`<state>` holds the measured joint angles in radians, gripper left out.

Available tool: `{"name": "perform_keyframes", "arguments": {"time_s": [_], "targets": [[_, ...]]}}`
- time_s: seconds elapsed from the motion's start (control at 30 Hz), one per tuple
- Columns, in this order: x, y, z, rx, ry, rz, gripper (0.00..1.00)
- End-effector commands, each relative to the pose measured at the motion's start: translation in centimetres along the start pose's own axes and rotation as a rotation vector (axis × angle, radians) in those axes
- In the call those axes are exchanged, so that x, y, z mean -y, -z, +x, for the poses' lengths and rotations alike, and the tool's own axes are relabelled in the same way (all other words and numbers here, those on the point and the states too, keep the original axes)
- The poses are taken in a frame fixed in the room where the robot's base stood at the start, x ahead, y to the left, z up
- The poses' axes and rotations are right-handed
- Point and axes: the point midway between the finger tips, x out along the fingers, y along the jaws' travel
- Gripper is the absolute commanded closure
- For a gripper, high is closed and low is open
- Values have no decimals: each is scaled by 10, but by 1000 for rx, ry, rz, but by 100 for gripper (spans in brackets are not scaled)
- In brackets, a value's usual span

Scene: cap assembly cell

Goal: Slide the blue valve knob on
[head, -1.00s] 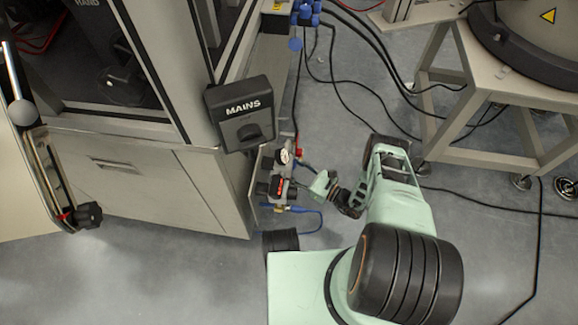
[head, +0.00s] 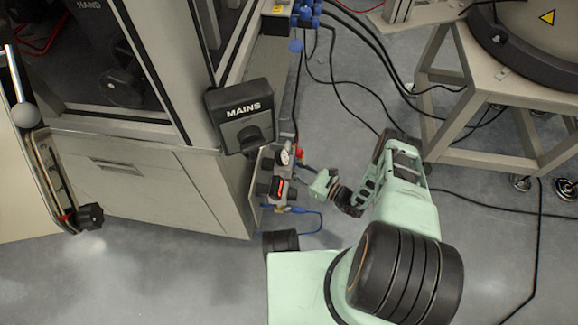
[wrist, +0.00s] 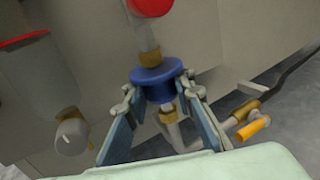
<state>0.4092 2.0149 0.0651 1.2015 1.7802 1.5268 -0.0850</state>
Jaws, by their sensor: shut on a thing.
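In the wrist view the blue valve knob (wrist: 157,78), a round disc with a hub, sits between the two fingertips of my gripper (wrist: 159,90). The fingers are closed on it from both sides. A brass fitting (wrist: 150,57) on a pipe shows right beyond the knob, in line with it. I cannot tell whether the knob is seated on a stem. In the head view my gripper (head: 318,188) is beside the valve panel on the cabinet's side, and the knob is too small to make out.
A red knob (wrist: 150,5) is just above in the wrist view. A brass valve with an orange handle (wrist: 253,128) is at right, and a pale round fitting (wrist: 72,136) at left. The MAINS switch box (head: 241,115) overhangs the panel area. Cables cross the floor.

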Motion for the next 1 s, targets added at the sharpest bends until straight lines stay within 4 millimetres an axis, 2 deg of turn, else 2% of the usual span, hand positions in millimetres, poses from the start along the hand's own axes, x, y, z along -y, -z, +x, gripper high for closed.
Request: {"name": "perform_keyframes", "arguments": {"time_s": [0.1,0.37,0.4,0.57,0.87,1.0], "targets": [[0,-7,-1,3,0,0,100],[0,-9,0,8,-2,-2,100],[0,-9,0,9,-2,-3,75],[0,-9,0,9,-2,-3,59],[0,-9,0,9,-1,-3,59],[2,-9,-7,9,1,-3,59]]}}
